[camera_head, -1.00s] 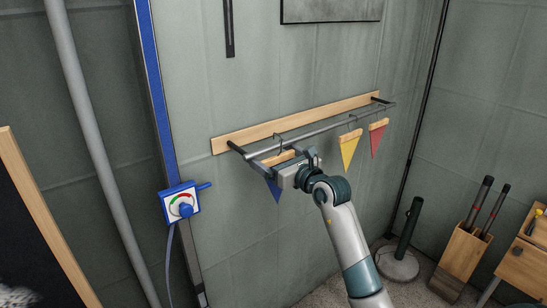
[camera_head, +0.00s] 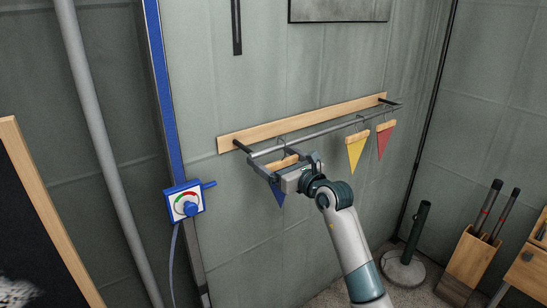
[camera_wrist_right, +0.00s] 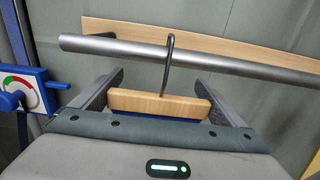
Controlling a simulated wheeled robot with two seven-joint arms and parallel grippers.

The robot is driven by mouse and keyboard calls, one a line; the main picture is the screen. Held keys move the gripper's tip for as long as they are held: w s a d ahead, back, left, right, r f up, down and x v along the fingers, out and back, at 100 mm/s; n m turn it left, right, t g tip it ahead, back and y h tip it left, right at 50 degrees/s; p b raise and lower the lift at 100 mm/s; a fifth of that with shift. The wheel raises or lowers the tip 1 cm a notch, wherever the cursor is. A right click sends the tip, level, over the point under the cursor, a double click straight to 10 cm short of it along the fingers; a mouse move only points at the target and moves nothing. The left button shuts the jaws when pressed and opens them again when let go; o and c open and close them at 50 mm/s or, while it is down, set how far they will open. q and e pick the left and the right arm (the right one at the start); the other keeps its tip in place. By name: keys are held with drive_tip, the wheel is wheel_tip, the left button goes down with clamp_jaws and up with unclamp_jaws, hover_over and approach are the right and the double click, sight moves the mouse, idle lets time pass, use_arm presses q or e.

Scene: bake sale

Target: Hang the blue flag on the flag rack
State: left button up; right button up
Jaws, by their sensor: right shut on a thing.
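The blue flag (camera_head: 279,197) hangs below its wooden bar (camera_head: 285,161) at the left part of the flag rack's metal rail (camera_head: 325,132). My right gripper (camera_head: 288,167) is shut on this bar, which also shows between the fingers in the right wrist view (camera_wrist_right: 150,103). The flag's dark hook (camera_wrist_right: 169,62) stands up from the bar and crosses in front of the rail, its curved top above the rail. I cannot tell whether it rests on the rail. Most of the blue cloth is hidden behind my gripper. My left gripper is not in view.
A yellow flag (camera_head: 356,153) and a red flag (camera_head: 384,142) hang farther right on the rack. A blue box with a dial (camera_head: 185,202) is on the post to the left. A wooden bin with dark rods (camera_head: 468,262) stands at the lower right.

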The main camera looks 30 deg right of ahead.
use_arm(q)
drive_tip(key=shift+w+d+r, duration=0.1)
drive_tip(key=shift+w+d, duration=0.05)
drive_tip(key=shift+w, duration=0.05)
use_arm(e)
drive_tip(key=shift+f, duration=0.1)
drive_tip(key=o, duration=0.7)
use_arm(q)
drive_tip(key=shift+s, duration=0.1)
use_arm(e)
drive_tip(key=shift+o, duration=0.2)
drive_tip(key=shift+s, duration=0.15)
drive_tip(key=shift+s, duration=0.65)
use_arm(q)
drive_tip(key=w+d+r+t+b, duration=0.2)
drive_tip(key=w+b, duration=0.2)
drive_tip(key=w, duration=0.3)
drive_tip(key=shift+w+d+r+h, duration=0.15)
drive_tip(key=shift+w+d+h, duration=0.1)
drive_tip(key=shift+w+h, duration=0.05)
use_arm(e)
drive_tip(key=s+d, duration=0.1)
drive_tip(key=s, duration=1.4)
drive_tip(key=shift+s, duration=0.4)
